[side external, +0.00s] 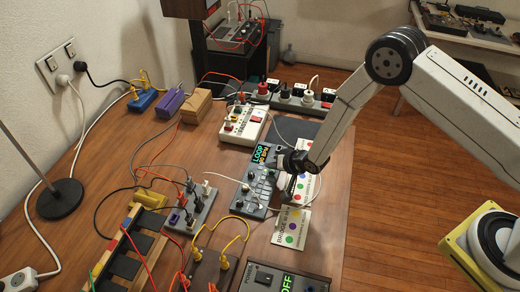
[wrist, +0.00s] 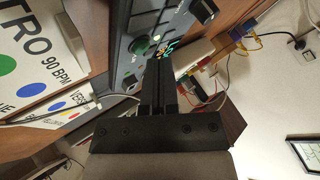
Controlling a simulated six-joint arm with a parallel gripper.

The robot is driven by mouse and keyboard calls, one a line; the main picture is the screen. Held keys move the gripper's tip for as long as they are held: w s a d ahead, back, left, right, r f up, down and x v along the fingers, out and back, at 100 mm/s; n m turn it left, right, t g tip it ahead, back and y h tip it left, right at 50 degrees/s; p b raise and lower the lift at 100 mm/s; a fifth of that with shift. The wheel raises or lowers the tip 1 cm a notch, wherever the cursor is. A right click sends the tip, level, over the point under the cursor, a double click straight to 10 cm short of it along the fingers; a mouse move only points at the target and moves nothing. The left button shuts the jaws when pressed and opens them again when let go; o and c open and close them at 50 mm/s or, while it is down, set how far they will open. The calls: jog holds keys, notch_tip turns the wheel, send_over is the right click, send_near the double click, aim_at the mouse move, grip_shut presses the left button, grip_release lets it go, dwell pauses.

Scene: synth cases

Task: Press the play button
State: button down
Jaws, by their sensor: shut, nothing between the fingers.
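A dark grey loop device (side external: 254,196) lies on the wooden table, with a lit display (side external: 262,155) reading LOOP at its far end. In the wrist view the device (wrist: 128,70) fills the top middle. My gripper (side external: 283,180) is at the right edge of the device, above the table. In the wrist view its fingers (wrist: 157,65) are together and empty, just below and right of the green button. I cannot tell whether they touch the device.
White cards with coloured dots (side external: 290,228) lie right of the device; one (wrist: 50,60) looms at left in the wrist view. A white box (side external: 244,123), a grey box with plugs (side external: 190,208) and a box reading OFF (side external: 283,280) stand around it, with loose cables.

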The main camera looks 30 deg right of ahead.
jog(key=shift+r, duration=0.15)
jog(key=shift+r, duration=2.85)
jog(key=shift+r, duration=0.1)
jog(key=s+d+r+n+g+h, duration=0.2)
jog(key=s+d+r+g, duration=0.1)
jog(key=s+d+r, duration=0.8)
jog(key=s+d+r+n+g, duration=0.1)
jog(key=s+d+r, duration=0.1)
jog(key=s, duration=0.4)
jog(key=s+d+r+n+g+h, duration=0.1)
jog(key=s+d+r+g, duration=0.1)
jog(key=s+r, duration=0.2)
jog(key=shift+s+r+n, duration=0.3)
jog(key=shift+s+n, duration=0.1)
jog(key=shift+s, duration=0.5)
